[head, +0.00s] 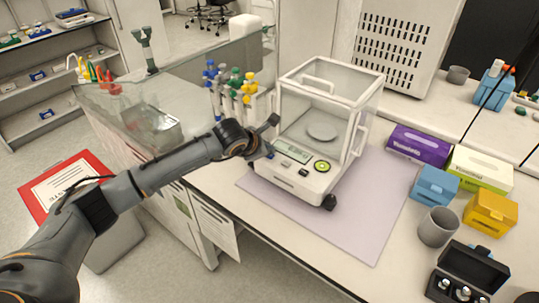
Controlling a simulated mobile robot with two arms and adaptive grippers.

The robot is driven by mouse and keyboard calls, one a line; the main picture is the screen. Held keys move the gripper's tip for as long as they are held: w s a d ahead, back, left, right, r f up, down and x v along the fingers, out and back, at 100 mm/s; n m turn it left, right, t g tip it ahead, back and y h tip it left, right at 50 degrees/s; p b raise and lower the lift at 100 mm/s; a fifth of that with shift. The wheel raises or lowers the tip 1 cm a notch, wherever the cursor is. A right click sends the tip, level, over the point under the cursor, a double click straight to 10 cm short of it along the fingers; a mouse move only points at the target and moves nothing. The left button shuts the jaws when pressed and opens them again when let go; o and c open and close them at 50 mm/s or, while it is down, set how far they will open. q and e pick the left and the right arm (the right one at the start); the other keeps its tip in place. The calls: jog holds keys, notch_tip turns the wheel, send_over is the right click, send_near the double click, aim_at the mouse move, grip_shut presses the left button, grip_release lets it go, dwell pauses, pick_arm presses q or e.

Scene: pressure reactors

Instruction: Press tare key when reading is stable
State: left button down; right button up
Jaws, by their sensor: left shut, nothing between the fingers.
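The balance (315,190) is a white instrument with a glass draft shield (330,85), standing on a pale purple mat (378,225). Its round pan (322,131) looks empty through the glass. The sloped front panel has a greenish display (293,151), whose reading is too small to make out. A round key with a yellow-green ring (322,167) and small dark keys (303,172) are beside and below it; I cannot read their labels. My left gripper (267,152) is shut and empty, close to the panel's left edge. I cannot tell whether it touches. My right gripper is out of view.
A rack of blue, green and yellow-topped pipettes (230,85) stands behind my left arm. Purple (418,146), blue (434,186) and yellow (490,213) boxes, a grey cup (438,227) and an open black case (468,270) stand right. The mat's front is clear.

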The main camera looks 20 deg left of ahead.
aim_at(269, 157)
pick_arm(q)
jog(key=shift+f, duration=0.15)
dwell(0.5)
jog(key=shift+r, duration=0.85)
jog(key=shift+r, duration=0.15)
jog(key=shift+r+p, duration=1)
jog(key=shift+r, duration=1.4)
jog(key=shift+d, duration=0.1)
